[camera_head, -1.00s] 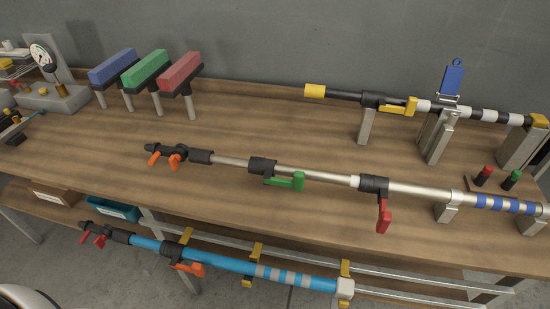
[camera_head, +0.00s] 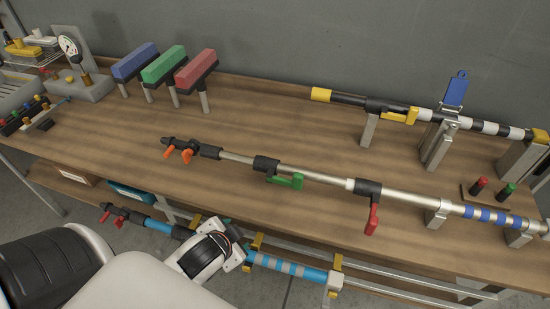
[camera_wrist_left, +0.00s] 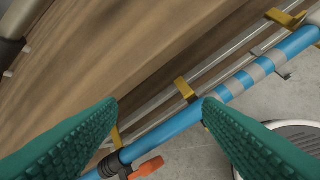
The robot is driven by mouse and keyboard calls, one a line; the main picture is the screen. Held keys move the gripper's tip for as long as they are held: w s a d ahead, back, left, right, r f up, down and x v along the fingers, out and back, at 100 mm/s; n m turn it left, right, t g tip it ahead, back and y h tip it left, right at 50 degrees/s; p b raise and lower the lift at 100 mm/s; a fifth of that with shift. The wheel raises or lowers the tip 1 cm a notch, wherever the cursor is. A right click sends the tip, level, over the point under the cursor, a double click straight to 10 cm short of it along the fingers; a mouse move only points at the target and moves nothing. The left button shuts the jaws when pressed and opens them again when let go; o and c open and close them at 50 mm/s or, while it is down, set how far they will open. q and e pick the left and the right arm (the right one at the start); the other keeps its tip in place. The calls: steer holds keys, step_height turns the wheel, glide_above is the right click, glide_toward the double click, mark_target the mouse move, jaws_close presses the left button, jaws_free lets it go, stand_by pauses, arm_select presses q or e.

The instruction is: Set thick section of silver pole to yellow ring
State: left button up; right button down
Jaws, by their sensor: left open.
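The silver pole (camera_head: 405,194) lies across the bench on metal supports. Its thin section (camera_head: 315,175) runs left to a black fitting with orange levers; its thick section runs right and carries several blue bands (camera_head: 492,215). A green lever (camera_head: 287,181) and a red lever (camera_head: 373,218) hang from its black clamps. I cannot make out a yellow ring on the silver pole. My left arm is in front of the bench, its fingertips hidden in the head view.
A blue pole (camera_head: 285,265) with grey bands lies below the bench front, held by yellow brackets. A black-and-white pole (camera_head: 350,99) with a yellow tip stands on supports behind. Blue, green and red blocks (camera_head: 165,66) stand at the back left.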

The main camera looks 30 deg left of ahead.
mark_target(257, 167)
arm_select(q)
steer(key=w+a+r+m+t+h, duration=0.1)
steer(key=w+a+r+m+t, duration=0.1)
steer(key=w+m, duration=0.1)
steer(key=w+a+r+m+t+h, duration=0.1)
steer(key=w+a+r+m+t, duration=0.1)
steer(key=w+m, duration=0.1)
steer(key=w+a+r+m+t+h, duration=0.1)
steer(key=w+r+m+t, duration=0.1)
steer(key=m, duration=0.3)
steer(key=shift+w+a+r+m+t, duration=0.3)
steer(key=shift+w+a+t, duration=0.1)
steer(key=shift+w+t, duration=0.2)
steer(key=shift+w+d+r+m+h, duration=0.1)
steer(key=shift+w+r+m+h, duration=0.05)
steer(key=shift+m+h, duration=0.4)
steer(key=shift+w+r+m+h, duration=0.1)
steer(key=shift+m+h, duration=0.25)
steer(key=shift+m, duration=0.3)
steer(key=shift+w+d, duration=0.15)
steer(key=shift+w, duration=0.25)
steer(key=p+x, duration=0.1)
steer(key=x, duration=0.8)
steer(key=shift+w+p, duration=0.25)
steer(key=shift+p, duration=0.05)
steer(key=shift+x, duration=0.85)
steer(key=shift+d, duration=0.1)
